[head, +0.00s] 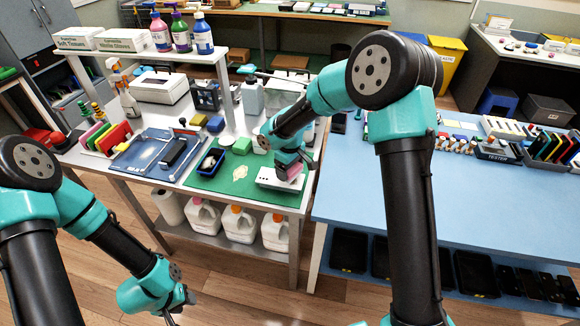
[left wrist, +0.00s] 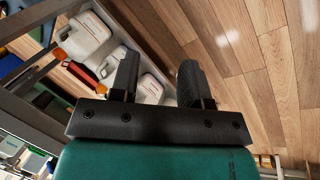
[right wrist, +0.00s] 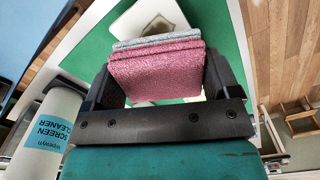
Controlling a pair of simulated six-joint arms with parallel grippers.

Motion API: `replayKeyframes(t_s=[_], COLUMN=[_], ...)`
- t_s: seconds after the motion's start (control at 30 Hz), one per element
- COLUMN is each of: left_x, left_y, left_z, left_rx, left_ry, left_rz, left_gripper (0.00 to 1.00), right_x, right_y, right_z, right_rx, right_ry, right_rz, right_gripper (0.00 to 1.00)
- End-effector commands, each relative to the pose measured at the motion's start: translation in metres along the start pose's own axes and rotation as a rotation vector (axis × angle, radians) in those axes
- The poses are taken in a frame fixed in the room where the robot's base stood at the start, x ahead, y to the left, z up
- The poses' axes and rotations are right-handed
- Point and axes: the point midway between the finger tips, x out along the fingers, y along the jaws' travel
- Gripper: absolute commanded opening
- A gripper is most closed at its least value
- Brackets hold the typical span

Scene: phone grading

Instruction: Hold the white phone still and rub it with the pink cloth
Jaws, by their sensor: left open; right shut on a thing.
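My right gripper (head: 291,166) is shut on the pink cloth (head: 291,173), a folded pad with a grey layer, which also shows between the fingers in the right wrist view (right wrist: 158,76). The cloth is over a white flat thing with rounded corners (head: 272,182) on the green mat (head: 207,182). This looks like the white phone or a stand under it; the arm and cloth hide part of it. I cannot tell whether the cloth touches it. My left gripper (head: 178,304) is open and empty, low in front of the bench over the floor.
A black dish (head: 211,161) and a cream crumpled thing (head: 240,172) lie on the mat. The screen cleaner bottle (right wrist: 42,135) stands close to my right gripper. White jugs (head: 240,224) fill the lower shelf. A blue table (head: 450,230) is at right.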

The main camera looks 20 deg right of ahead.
Motion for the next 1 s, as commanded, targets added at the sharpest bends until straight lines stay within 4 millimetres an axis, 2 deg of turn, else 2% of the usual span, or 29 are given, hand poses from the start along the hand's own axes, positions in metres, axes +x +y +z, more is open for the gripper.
replayKeyframes(t_s=[0.03,0.27,0.47,0.67,0.8,1.0], left_x=[0.000,0.001,0.004,0.000,-0.009,-0.028], left_y=[0.000,0.004,0.024,0.066,0.104,0.165], left_z=[0.000,-0.011,-0.051,-0.108,-0.145,-0.189], left_rx=[0.000,0.041,0.205,0.459,0.641,0.889], left_ry=[0.000,0.001,0.001,-0.002,0.001,0.018], left_rz=[0.000,-0.003,-0.009,0.007,0.038,0.101], left_gripper=[0.43,0.21,0.01,0.00,0.00,0.00], right_x=[0.000,0.000,0.000,0.000,0.000,0.000], right_y=[0.000,0.000,0.000,0.000,0.000,0.000], right_z=[0.000,0.000,0.000,0.000,0.000,0.000], right_rx=[0.000,0.000,0.000,0.000,0.000,0.000], right_ry=[0.000,0.000,0.000,0.000,0.000,0.000], right_rz=[0.000,0.000,0.000,0.000,0.000,0.000], right_gripper=[0.63,0.63,0.63,0.63,0.63,0.63])
